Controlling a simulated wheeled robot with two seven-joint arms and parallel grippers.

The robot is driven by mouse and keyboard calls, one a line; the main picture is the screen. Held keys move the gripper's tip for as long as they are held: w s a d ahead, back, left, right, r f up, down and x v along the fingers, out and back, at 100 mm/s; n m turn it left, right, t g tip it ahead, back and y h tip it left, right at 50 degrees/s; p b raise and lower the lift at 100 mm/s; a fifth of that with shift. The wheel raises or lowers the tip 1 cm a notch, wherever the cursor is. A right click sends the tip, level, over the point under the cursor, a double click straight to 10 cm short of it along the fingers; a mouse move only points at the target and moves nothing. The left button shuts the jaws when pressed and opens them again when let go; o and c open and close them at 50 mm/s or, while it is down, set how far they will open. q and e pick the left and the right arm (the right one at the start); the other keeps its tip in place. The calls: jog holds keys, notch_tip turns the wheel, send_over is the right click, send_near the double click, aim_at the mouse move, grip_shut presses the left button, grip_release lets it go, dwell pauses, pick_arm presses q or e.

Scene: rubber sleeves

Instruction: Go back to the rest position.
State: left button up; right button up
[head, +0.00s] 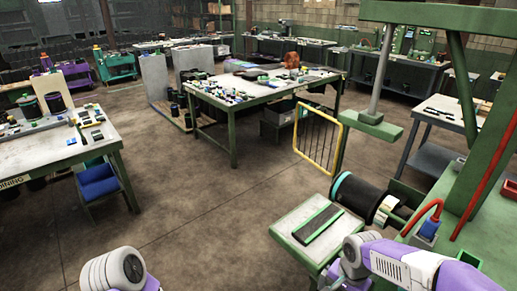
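Only parts of my two arms show in the head view, along the bottom edge. A white and purple piece of my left arm is at the lower left. A longer white and purple piece of my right arm is at the lower right, in front of the near corner of a green-edged bench plate (290,228). Neither gripper's fingers can be seen. A black cylinder (362,198) with a teal ring, perhaps a rubber sleeve, lies on its side at the green machine (475,215).
A dark strip with green edges (318,224) lies on the bench plate. A yellow barred gate (318,137) stands behind it. A cluttered table (232,98) is further back, and another table (40,152) with a blue chair (98,183) is at left. The middle floor is clear.

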jog(key=w+a+f+n+y, duration=0.1)
jog(key=w+a+f, duration=0.2)
jog(key=f, duration=0.4)
pick_arm(q)
jog(key=shift+w+f+b, duration=0.95)
jog(key=shift+w+f, duration=0.05)
jog(key=shift+f, duration=0.2)
pick_arm(e)
jog(key=s+a+f+n+y, duration=0.1)
jog(key=s+a+f, duration=0.2)
jog(key=f, duration=0.4)
jog(key=s+a+f+n, duration=0.2)
jog(key=s+f, duration=0.2)
jog(key=f, duration=0.4)
jog(key=s+a+f+n+y, duration=0.1)
jog(key=s+a+f+n, duration=0.1)
jog(key=f, duration=0.5)
jog(key=shift+s+a+f+y, duration=0.15)
jog(key=shift+s+a+y, duration=0.15)
jog(key=shift+s+a, duration=0.75)
jog(key=shift+s+d, duration=0.2)
jog(key=shift+c, duration=0.3)
